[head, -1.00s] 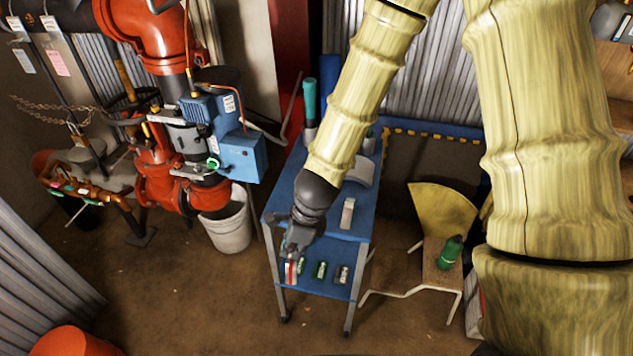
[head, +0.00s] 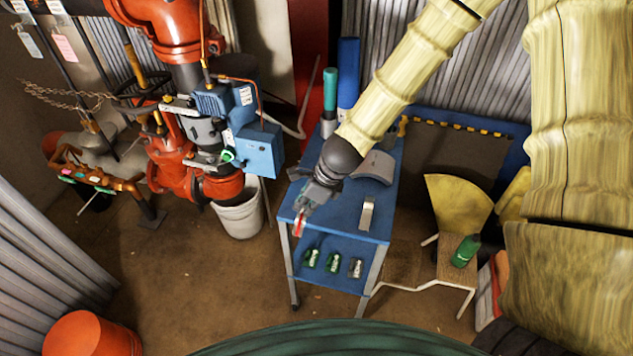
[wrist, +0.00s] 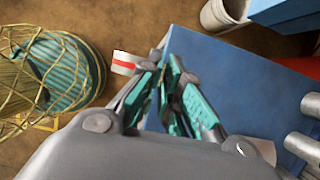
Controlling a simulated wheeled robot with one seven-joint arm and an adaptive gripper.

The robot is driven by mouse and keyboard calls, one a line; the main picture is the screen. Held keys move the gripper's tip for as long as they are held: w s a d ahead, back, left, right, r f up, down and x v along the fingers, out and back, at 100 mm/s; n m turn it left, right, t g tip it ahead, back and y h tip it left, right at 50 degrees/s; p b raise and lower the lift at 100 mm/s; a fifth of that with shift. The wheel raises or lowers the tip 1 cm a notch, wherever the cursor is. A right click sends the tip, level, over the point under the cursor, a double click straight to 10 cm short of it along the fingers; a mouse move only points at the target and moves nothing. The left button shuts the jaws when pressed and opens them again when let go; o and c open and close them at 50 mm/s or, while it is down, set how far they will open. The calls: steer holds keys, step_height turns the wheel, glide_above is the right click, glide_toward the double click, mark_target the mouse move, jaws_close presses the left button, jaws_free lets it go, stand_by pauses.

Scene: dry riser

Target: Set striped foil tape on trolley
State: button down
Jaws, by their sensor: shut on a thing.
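The striped foil tape is a small white roll with a red stripe (head: 299,225); it also shows in the wrist view (wrist: 124,64), at the left of the fingertips. My gripper (head: 306,208) is shut on it; the teal-padded fingers (wrist: 167,72) show in the wrist view. The trolley is blue with two shelves (head: 338,212). In the head view the tape appears at the front-left edge of its top shelf. In the wrist view the tape sits beyond the left edge of the blue top. I cannot tell its height above the top.
A pale upright item (head: 367,213) and a grey curved piece (head: 374,167) are on the trolley top. Several small cans (head: 333,262) stand on the lower shelf. A white bucket (head: 240,215) is left of the trolley, a yellow chair (head: 458,205) right. Bare blue top lies between.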

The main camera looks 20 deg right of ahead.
steer(key=w+d+p, duration=0.1)
steer(key=w, duration=0.1)
steer(key=w+d+p, duration=0.1)
steer(key=w+d, duration=0.1)
steer(key=w, duration=0.1)
steer(key=w+d+f+p, duration=0.1)
steer(key=w, duration=0.2)
steer(key=shift+w+d, duration=0.1)
steer(key=shift+d, duration=0.15)
steer(key=shift+f+p, duration=0.8)
steer(key=shift+f, duration=0.95)
steer(key=c, duration=1.6)
jaws_free()
steer(key=shift+d+r, duration=0.1)
steer(key=shift+r, duration=0.05)
steer(key=shift+b+v, duration=1.55)
steer(key=shift+v, duration=4.3)
